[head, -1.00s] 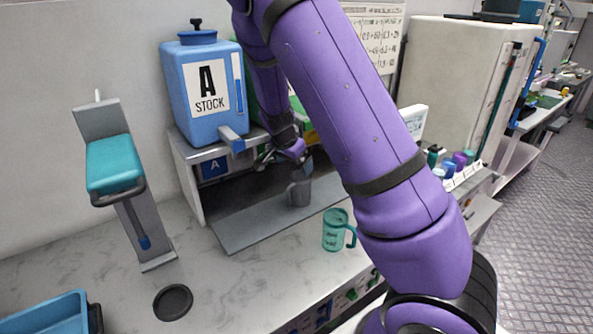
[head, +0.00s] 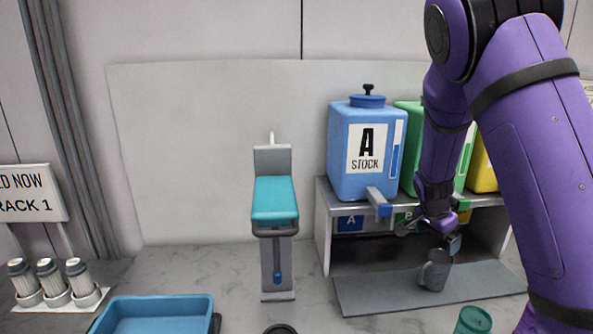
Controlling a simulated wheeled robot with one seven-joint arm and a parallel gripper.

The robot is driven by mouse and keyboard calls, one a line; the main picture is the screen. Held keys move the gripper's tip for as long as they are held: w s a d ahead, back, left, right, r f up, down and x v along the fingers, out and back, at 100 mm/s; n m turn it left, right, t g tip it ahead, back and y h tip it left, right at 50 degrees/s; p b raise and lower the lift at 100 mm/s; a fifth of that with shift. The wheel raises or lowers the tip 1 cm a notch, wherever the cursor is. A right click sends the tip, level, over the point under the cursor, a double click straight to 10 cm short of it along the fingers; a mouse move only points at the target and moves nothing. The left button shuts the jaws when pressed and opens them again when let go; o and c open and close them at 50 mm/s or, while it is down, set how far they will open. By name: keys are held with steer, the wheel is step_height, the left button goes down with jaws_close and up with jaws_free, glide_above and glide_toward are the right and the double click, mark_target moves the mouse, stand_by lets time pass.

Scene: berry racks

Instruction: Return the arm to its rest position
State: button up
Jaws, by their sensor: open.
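My purple arm comes in from the right in the head view and bends down toward the dispenser shelf. My gripper (head: 440,232) is open in front of the shelf, just above a grey mug (head: 435,270). The mug stands on the grey tray (head: 385,295) under the dispensers. I cannot tell whether the fingers touch the mug. The fingertips are small and partly hidden by the wrist.
A blue "A STOCK" tank (head: 350,170) stands on the shelf (head: 325,225), with green and yellow tanks partly behind my arm. A teal-topped stand (head: 275,205), a blue bin (head: 150,315), a teal cup (head: 473,321) and several tubes (head: 50,275) are also on the counter.

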steer(key=s+a+r+n+y, duration=0.35)
steer(key=s+r, duration=0.45)
steer(key=r, duration=0.3)
steer(key=s+a+r+n+t, duration=0.1)
steer(key=s+a+r+n, duration=0.2)
steer(key=s, duration=0.9)
steer(key=s+a+r+n+t, duration=0.2)
steer(key=s+a+r+n, duration=0.2)
steer(key=s+r+n, duration=0.3)
steer(key=s+r, duration=0.3)
steer(key=s, duration=0.2)
steer(key=shift+s+a+r+t, duration=0.2)
steer(key=shift+r+t, duration=0.1)
steer(key=shift+r, duration=0.1)
steer(key=shift+n, duration=0.25)
